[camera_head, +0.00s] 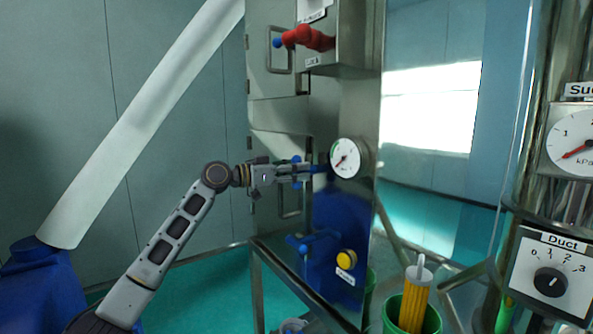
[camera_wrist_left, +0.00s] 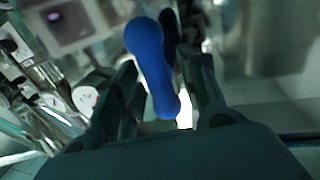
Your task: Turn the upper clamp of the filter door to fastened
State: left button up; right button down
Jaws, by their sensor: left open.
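The upper clamp is a blue handle (camera_head: 321,168) on the metal filter housing, just left of the round gauge; the gripper partly hides it. My left gripper (camera_head: 309,172) reaches it from the left. In the left wrist view the rounded blue handle (camera_wrist_left: 148,55) stands between the two fingers, which are apart on either side of it. I cannot tell whether a finger touches it. A second blue clamp (camera_head: 309,242) sits lower on the housing. My right gripper is not in view.
A round gauge (camera_head: 346,158) is close to the right of my left gripper. A red handle (camera_head: 308,38) is above, and a yellow button (camera_head: 346,260) is below. A green bucket (camera_head: 427,317) and a panel with a Duct dial (camera_head: 550,282) are at the right.

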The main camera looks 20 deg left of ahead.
pick_arm(q)
jog(key=shift+c, duration=0.2)
grip_shut()
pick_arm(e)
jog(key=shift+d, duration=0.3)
